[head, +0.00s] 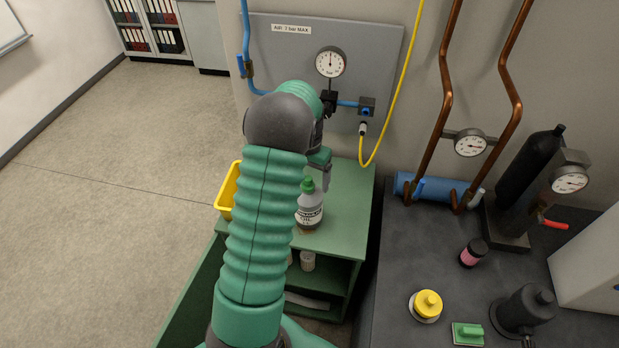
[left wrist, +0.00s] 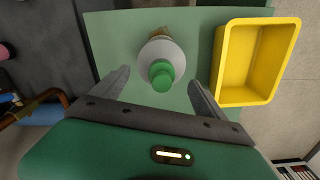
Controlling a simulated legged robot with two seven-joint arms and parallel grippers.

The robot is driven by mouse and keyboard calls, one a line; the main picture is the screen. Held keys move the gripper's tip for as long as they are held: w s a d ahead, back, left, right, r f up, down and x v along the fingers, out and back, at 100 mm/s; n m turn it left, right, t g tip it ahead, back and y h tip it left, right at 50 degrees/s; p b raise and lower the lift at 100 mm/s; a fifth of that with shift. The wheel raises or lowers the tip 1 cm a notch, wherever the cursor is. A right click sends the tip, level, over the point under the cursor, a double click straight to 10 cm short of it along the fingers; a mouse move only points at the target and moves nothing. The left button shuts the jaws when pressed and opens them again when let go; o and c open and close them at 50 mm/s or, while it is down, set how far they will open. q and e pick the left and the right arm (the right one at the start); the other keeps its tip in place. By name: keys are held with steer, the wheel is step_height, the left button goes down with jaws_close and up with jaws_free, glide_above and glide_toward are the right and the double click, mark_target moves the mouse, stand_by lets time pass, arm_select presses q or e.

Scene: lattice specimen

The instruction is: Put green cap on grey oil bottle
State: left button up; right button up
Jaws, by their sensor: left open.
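The grey oil bottle (head: 310,214) stands upright on the green cabinet top, with a dark-lettered label on its front. The green cap (head: 308,185) is at the bottle's mouth; I cannot tell whether it is screwed tight. In the left wrist view the green cap (left wrist: 162,77) shows in front of the pale bottle (left wrist: 160,50). My left gripper (left wrist: 158,78) is open, one finger on each side of the cap, with gaps on both sides. In the head view my left gripper (head: 321,172) is just above and behind the cap, partly hidden by my arm. My right gripper is not in view.
A yellow bin (head: 228,190) stands at the left of the green cabinet top (head: 350,205). A gauge panel (head: 375,60) with a yellow hose rises behind. The dark bench (head: 400,270) at right holds a yellow-topped item (head: 427,304) and a pink-labelled bottle (head: 472,253).

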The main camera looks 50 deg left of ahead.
mark_target(309, 177)
arm_select(q)
steer(key=shift+r, duration=0.1)
step_height(309, 177, up, 5)
steer(key=p, duration=0.4)
